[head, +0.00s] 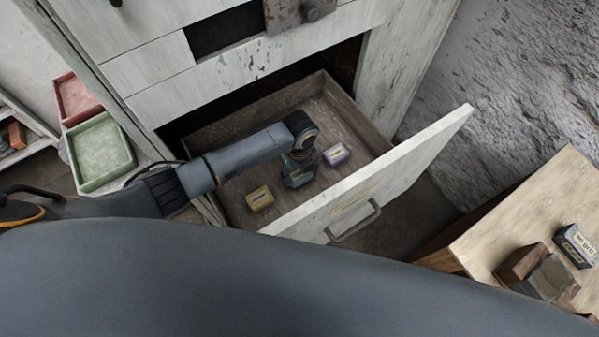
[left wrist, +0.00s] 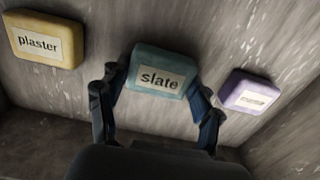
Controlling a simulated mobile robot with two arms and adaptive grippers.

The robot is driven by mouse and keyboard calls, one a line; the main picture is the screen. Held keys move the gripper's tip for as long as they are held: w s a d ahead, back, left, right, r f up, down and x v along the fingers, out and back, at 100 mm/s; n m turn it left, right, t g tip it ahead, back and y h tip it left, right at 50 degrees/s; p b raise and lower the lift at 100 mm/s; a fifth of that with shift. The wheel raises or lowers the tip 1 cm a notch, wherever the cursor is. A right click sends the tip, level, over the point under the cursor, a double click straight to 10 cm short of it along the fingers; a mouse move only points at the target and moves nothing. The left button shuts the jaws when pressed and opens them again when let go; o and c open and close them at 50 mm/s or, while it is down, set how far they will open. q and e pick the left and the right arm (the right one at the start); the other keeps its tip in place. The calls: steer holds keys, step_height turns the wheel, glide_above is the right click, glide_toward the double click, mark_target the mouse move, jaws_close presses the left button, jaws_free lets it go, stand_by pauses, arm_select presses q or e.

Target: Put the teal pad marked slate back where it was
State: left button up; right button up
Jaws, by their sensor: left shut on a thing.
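The teal pad marked slate (left wrist: 159,73) is between the two fingers of my left gripper (left wrist: 157,95) in the left wrist view. The gripper is shut on its sides. In the head view my left gripper (head: 300,165) reaches down into the open drawer (head: 345,125), and the teal pad (head: 297,181) shows only partly below it. The pad is at or close to the drawer floor; I cannot tell if it touches. A yellow pad marked plaster (left wrist: 37,40) lies to its left and a purple pad (left wrist: 250,92) to its right, both apart from it. My right gripper is not in view.
In the head view the yellow pad (head: 259,198) and purple pad (head: 336,155) lie on the drawer floor. The drawer front with its handle (head: 354,222) stands at the right. Green (head: 100,152) and red (head: 76,98) trays are at left. A wooden table (head: 520,215) holds blocks at right.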

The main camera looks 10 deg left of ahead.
mark_target(299, 174)
arm_select(q)
steer(key=shift+f, duration=0.45)
steer(key=o, duration=1)
steer(key=shift+o, duration=1.1)
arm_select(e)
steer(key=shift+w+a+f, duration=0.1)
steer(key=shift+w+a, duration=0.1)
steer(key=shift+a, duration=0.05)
arm_select(q)
steer(key=shift+r, duration=0.4)
step_height(299, 174, up, 12)
steer(key=p, duration=0.1)
steer(key=shift+f, duration=0.2)
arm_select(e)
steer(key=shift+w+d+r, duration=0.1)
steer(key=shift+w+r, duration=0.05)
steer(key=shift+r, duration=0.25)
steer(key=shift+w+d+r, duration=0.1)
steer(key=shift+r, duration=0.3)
